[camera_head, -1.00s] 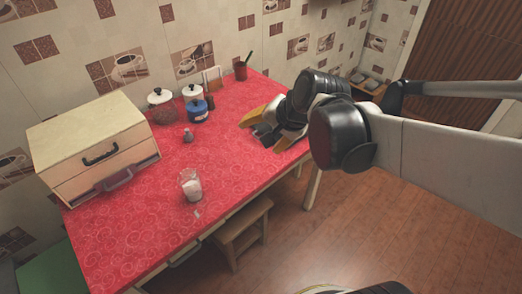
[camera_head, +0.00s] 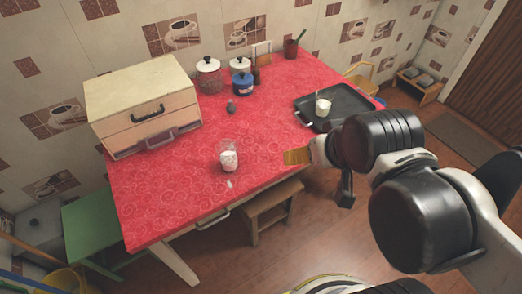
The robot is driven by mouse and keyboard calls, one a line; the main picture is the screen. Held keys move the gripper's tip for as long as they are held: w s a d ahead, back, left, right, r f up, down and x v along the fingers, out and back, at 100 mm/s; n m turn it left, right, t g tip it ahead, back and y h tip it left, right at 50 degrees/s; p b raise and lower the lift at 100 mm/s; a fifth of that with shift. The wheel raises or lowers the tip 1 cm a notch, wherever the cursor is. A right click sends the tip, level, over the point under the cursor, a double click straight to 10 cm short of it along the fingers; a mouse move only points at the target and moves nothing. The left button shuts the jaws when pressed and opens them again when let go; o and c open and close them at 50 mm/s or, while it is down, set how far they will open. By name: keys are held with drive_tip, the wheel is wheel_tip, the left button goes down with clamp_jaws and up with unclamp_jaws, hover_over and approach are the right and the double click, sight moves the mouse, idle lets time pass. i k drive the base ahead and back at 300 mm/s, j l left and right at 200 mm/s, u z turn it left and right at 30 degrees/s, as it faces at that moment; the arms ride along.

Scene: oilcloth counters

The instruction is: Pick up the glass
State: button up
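The glass (camera_head: 229,158) is clear, with something white in its lower part. It stands upright on the red patterned oilcloth of the table (camera_head: 180,195), near the front edge. My gripper (camera_head: 300,157) is to the right of the glass in the picture and apart from it.
A wooden drawer box (camera_head: 143,105) stands at the table's left. Lidded jars (camera_head: 209,78) and a small grey shaker (camera_head: 230,106) stand behind the glass. A stool (camera_head: 265,210) is in front.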

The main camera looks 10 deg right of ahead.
sight(229, 169)
drive_tip(key=k+l+u, duration=0.15)
drive_tip(key=u, duration=0.25)
drive_tip(key=k+u, duration=0.25)
drive_tip(key=u, duration=0.15)
drive_tip(key=k+u, duration=0.2)
drive_tip(key=u, duration=0.2)
